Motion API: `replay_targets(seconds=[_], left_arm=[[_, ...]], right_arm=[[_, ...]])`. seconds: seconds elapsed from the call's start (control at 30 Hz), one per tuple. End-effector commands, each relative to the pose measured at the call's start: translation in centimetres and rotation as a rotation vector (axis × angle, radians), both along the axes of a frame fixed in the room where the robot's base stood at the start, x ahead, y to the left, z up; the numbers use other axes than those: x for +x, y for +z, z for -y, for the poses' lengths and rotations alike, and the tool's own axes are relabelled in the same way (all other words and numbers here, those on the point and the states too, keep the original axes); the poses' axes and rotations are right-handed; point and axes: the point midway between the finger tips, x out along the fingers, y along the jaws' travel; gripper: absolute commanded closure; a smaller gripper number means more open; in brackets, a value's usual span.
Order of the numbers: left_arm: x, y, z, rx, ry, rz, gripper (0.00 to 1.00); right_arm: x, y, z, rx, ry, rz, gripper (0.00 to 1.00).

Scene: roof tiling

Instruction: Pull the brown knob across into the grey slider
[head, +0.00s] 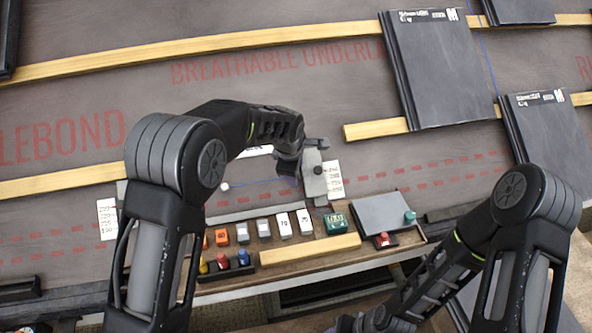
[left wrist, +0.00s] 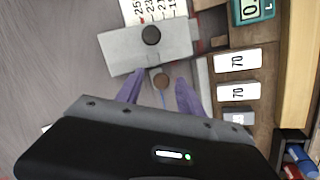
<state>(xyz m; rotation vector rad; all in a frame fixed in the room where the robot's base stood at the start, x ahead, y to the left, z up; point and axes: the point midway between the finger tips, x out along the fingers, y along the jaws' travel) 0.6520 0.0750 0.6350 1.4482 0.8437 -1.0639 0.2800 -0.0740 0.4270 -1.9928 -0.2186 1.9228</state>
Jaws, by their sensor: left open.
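The grey slider (head: 311,188) stands upright beside a white printed card in the head view. In the left wrist view the slider (left wrist: 125,50) lies just beyond my fingertips, with a dark round knob (left wrist: 151,35) on it. The small round brown knob (left wrist: 161,80) sits close to the slider's near edge, between my left fingers. My left gripper (left wrist: 160,88) is open around it, and I cannot tell whether either finger touches it. In the head view my left gripper (head: 288,168) hides the brown knob. My right gripper (head: 372,321) is low at the bottom edge, its fingers unclear.
A wooden tray (head: 310,262) below the slider holds several small coloured and white blocks, a green counter (head: 336,222) and a grey plate (head: 380,212). Dark roof tiles (head: 437,70) and wooden battens (head: 200,50) lie beyond. The underlay left of the slider is mostly clear.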

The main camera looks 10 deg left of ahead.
Motion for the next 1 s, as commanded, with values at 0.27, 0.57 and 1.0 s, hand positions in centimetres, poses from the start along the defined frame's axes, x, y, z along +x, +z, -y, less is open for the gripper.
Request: replay_targets(seconds=[0.27, 0.57, 1.0], left_arm=[[-1.2, 3.6, -0.1, -0.002, -0.001, 0.004, 0.55], [-2.5, 7.0, -0.3, -0.002, -0.002, 0.002, 0.55], [-2.6, 7.5, -0.3, -0.001, -0.001, 0.002, 0.55]], right_arm=[[0.0, 0.5, 0.0, 0.0, 0.0, 0.0, 0.55], [0.0, 0.8, 0.0, 0.0, 0.0, 0.0, 0.55], [0.0, 1.1, 0.0, 0.0, 0.0, 0.0, 0.55]])
